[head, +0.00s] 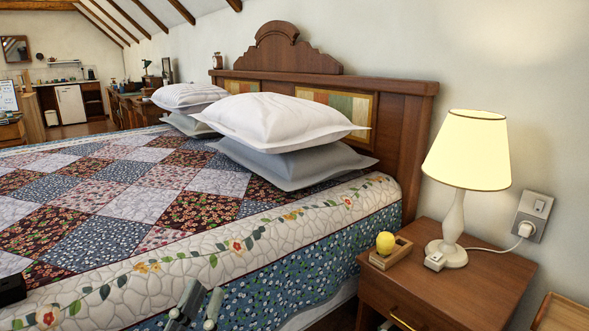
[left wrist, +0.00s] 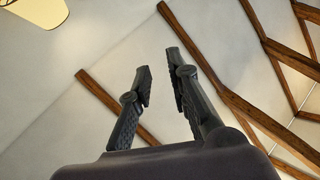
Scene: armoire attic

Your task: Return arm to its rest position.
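My left gripper (head: 197,304) shows at the bottom of the head view, in front of the near side of the bed. In the left wrist view its two fingers (left wrist: 158,82) stand apart with nothing between them, against the sloped ceiling and its beams. It is open and empty. A small dark piece at the left edge of the head view is too cut off to tell what it is. My right gripper cannot be made out.
The quilted bed (head: 120,205) with pillows (head: 280,122) fills the left and middle. At right a wooden nightstand (head: 480,285) holds a lit lamp (head: 468,150) and a yellow ball-like thing (head: 385,243) in a small wooden holder (head: 391,254). A wall socket (head: 531,216) is behind.

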